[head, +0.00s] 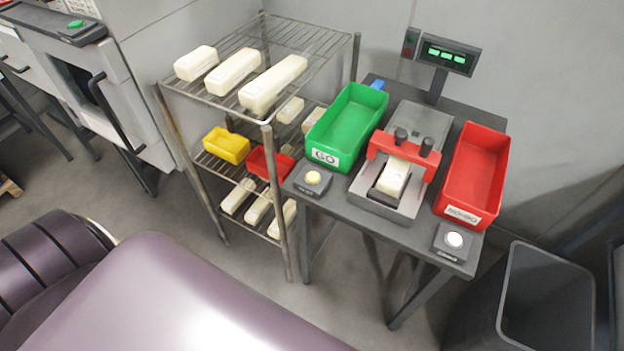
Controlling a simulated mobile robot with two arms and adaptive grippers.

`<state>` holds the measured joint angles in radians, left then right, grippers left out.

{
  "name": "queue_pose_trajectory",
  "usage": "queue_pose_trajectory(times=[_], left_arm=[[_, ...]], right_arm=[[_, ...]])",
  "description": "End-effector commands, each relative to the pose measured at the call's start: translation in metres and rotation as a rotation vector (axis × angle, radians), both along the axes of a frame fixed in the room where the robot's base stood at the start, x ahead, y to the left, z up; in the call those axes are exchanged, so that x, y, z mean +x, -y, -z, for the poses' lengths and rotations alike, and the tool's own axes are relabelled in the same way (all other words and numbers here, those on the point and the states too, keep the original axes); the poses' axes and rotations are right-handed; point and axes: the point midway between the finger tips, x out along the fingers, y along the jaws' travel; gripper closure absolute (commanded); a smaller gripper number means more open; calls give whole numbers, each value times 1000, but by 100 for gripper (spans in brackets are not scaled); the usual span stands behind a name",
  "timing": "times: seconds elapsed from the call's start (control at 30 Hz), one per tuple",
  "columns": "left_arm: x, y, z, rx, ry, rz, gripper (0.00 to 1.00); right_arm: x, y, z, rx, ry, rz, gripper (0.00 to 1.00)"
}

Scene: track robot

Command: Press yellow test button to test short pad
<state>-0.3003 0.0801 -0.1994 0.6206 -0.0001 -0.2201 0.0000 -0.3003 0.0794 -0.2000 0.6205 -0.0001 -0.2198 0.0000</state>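A second button, white (454,240), is on a box at the table's front right corner. The display (447,55) behind the table shows several green fields, too small to read. Neither of my grippers is in view.
A green GO bin (333,143) stands left of the fixture and a red bin (467,205) right of it. A wire rack (222,97) with long and short pads stands left of the table. A grey waste bin (502,300) is at front right. My purple body fills the lower left.

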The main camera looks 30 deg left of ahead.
Motion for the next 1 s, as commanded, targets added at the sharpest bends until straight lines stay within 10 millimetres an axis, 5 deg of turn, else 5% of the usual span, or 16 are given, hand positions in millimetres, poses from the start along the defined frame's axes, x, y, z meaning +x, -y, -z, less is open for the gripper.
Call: queue_pose_trajectory(times=[0.43,0.8,1.0], left_arm=[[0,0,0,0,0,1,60],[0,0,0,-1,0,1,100],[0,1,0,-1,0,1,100]], right_arm=[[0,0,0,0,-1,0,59],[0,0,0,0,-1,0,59],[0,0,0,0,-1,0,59]])
